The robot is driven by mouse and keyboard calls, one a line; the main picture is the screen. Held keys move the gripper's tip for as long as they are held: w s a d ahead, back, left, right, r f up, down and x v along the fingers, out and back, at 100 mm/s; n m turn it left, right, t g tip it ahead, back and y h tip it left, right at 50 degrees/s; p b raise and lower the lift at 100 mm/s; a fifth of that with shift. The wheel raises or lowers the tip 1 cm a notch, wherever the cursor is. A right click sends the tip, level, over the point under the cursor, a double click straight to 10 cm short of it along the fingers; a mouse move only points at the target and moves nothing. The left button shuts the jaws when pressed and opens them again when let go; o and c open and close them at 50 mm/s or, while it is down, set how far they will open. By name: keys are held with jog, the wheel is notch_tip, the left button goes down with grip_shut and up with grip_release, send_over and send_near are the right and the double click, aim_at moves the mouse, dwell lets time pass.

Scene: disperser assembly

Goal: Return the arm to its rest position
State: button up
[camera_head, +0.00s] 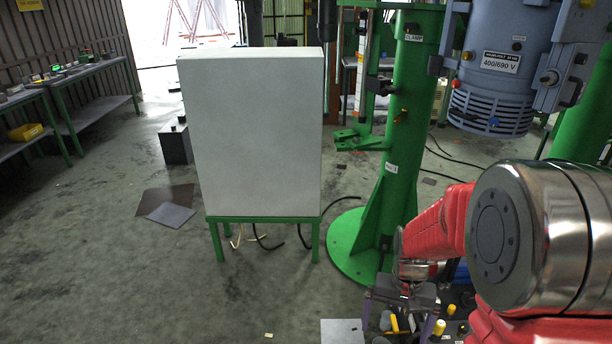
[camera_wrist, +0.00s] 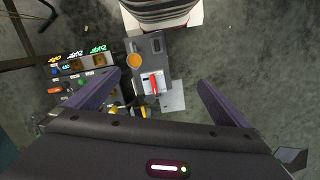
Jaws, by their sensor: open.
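My gripper (camera_wrist: 158,79) is open in the wrist view, with its two dark purple fingers spread wide and nothing between them. In the head view my gripper (camera_head: 400,312) is low at the right of centre, partly hidden among small parts behind it. My red and silver arm (camera_head: 505,225) fills the lower right of the head view. Past the fingers in the wrist view is a grey box (camera_wrist: 152,62) with a red handle (camera_wrist: 154,84) and an orange round part (camera_wrist: 134,60). I cannot tell the exact gap between the fingers and this box.
A white cabinet (camera_head: 255,135) stands on a green frame at centre. A green column (camera_head: 395,150) is right of it, and a blue-grey motor unit (camera_head: 500,75) hangs at upper right. Green-legged tables (camera_head: 80,85) line the left. Open floor (camera_head: 120,250) lies at lower left.

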jog(key=s+a+r+n+t, duration=0.2)
jog(key=s+r, duration=0.4)
jog(key=r, duration=0.5)
jog(key=s+a+r+n+t, duration=0.1)
jog(key=s+a+r+t, duration=0.2)
jog(key=s+r, duration=0.4)
jog(key=shift+a+r+n+t, duration=0.35)
jog(key=shift+r+t, duration=0.55)
jog(key=shift+r, duration=1.55)
jog(key=shift+d, duration=0.1)
